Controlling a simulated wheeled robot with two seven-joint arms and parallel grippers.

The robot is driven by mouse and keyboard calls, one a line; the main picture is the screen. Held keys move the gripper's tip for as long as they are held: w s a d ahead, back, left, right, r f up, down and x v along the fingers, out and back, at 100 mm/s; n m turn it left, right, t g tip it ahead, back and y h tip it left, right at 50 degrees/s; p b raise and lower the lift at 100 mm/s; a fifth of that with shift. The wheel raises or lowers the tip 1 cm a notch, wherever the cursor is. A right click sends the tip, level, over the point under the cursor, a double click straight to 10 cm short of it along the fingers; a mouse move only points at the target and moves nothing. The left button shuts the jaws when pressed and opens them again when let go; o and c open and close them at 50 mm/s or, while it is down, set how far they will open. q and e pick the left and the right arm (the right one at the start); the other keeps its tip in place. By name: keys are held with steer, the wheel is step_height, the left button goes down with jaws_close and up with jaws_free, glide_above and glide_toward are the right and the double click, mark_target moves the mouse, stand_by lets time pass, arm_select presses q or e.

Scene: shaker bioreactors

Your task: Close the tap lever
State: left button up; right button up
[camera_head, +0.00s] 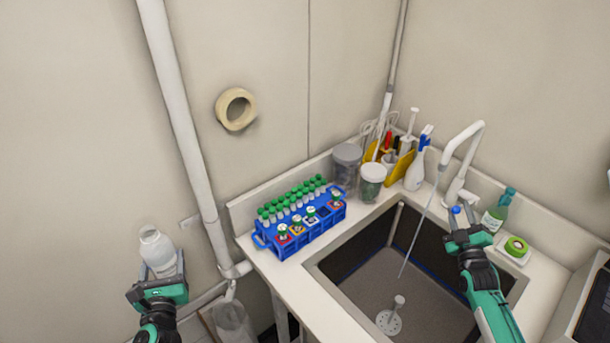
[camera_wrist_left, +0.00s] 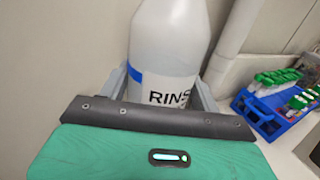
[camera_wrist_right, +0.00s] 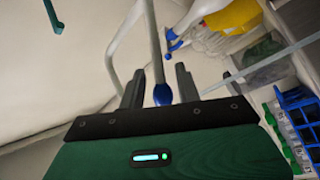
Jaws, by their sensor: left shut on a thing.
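The white tap (camera_head: 470,145) stands at the back right of the sink, its spout arching left. A thin stream runs from the spout into the sink. The tap lever's blue tip (camera_head: 455,210) shows at my right gripper (camera_head: 463,222). In the right wrist view the blue lever tip (camera_wrist_right: 162,94) appears between the two spread fingers (camera_wrist_right: 160,85); I cannot tell if they touch it. My left gripper (camera_head: 162,272) is shut on a white bottle (camera_head: 157,248), upright at the left; its "RINS…" label (camera_wrist_left: 170,90) is partly hidden.
The sink (camera_head: 375,285) has a drain piece (camera_head: 390,320) inside. A blue tube rack (camera_head: 305,228) sits on the left counter. Jars (camera_head: 346,165), a white wash bottle (camera_head: 416,168), a green bottle (camera_head: 497,212) and green tape (camera_head: 515,246) stand around the sink.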

mark_target(157, 264)
arm_select(q)
steer(key=shift+r, duration=0.3)
arm_select(e)
steer(key=shift+x, duration=0.8)
